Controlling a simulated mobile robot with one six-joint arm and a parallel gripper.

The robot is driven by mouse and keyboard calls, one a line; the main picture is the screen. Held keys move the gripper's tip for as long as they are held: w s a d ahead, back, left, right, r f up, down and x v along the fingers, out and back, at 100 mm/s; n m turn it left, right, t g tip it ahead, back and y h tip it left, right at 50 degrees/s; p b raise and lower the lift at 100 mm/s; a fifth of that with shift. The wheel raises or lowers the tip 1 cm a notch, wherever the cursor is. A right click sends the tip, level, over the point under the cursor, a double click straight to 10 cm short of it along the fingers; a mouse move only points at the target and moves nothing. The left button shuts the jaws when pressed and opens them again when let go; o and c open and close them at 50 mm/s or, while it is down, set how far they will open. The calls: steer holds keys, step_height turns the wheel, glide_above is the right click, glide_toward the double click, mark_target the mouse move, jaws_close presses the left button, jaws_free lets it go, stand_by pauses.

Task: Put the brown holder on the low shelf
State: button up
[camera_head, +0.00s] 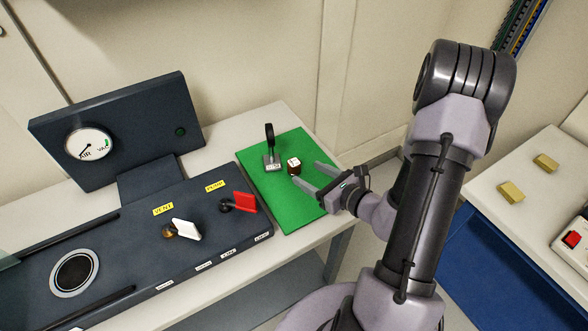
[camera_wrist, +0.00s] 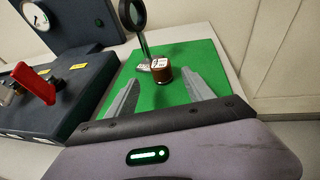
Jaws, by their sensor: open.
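The brown holder (camera_head: 294,169) is a small dark brown block with a pale, marked top. It stands on a green mat (camera_head: 292,210) on the bench, and it also shows in the wrist view (camera_wrist: 162,75). My gripper (camera_head: 306,175) is open, with its two fingers pointing at the holder and nothing between them. In the wrist view the holder is a little beyond the fingertips, roughly centred between them. A low shelf (camera_head: 275,289) shows under the bench, partly hidden by the bench top and legs.
A black round-headed stand (camera_head: 270,147) is close behind the holder, on its left. A dark console (camera_head: 140,250) with a white handle (camera_head: 186,229) and a red handle (camera_head: 242,203) borders the mat on the left. A right-hand table holds yellow blocks (camera_head: 510,192). The mat's front is clear.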

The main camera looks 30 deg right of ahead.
mark_target(299, 167)
steer(key=b+x, duration=0.1)
steer(key=x, duration=0.5)
steer(key=shift+w+b, duration=0.1)
steer(key=shift+b, duration=0.3)
steer(key=shift+d+r, duration=0.1)
jaws_close()
